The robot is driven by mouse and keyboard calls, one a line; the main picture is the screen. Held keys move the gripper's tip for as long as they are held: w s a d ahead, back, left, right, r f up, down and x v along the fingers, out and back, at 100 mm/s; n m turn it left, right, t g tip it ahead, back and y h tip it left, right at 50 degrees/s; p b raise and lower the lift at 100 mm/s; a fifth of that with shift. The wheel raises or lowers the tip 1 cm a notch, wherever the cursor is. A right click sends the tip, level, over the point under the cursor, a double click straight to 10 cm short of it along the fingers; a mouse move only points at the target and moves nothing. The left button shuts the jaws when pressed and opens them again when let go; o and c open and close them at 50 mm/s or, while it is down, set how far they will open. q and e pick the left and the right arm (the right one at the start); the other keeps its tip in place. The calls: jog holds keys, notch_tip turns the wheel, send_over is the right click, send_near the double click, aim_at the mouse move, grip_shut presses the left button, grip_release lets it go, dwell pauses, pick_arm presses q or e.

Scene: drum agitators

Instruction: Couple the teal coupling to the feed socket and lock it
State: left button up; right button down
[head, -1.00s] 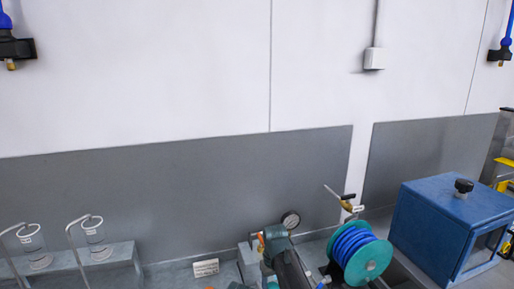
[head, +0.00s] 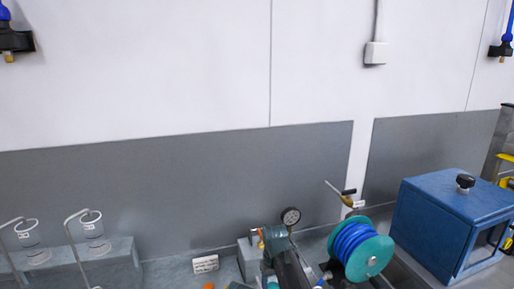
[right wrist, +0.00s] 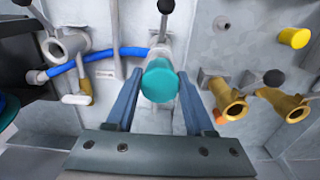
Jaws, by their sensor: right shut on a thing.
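In the right wrist view the teal coupling (right wrist: 160,85) sits between the two blue-grey fingers of my right gripper (right wrist: 158,76), which is shut on it. Directly behind the coupling is a grey fitting (right wrist: 160,50) with a black-knobbed lever pointing up. The coupling overlaps this fitting, so I cannot tell whether they are joined or apart. A blue hose runs from near the fitting to the left. I cannot tell by a label which socket is the feed socket. In the head view my right arm reaches in at the bottom centre and its gripper is hidden. My left gripper is not in view.
Another grey socket (right wrist: 68,44) with a lever is at the left, and brass sockets (right wrist: 230,102) are at the right.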

jog(key=shift+f+b, duration=0.35)
jog(key=shift+f, duration=0.05)
dwell(0.4)
jog(key=shift+c, duration=1)
grip_release()
jog(key=shift+c, duration=0.4)
notch_tip(320, 180, up, 10)
jog(key=p, duration=1)
jog(key=shift+r, duration=0.15)
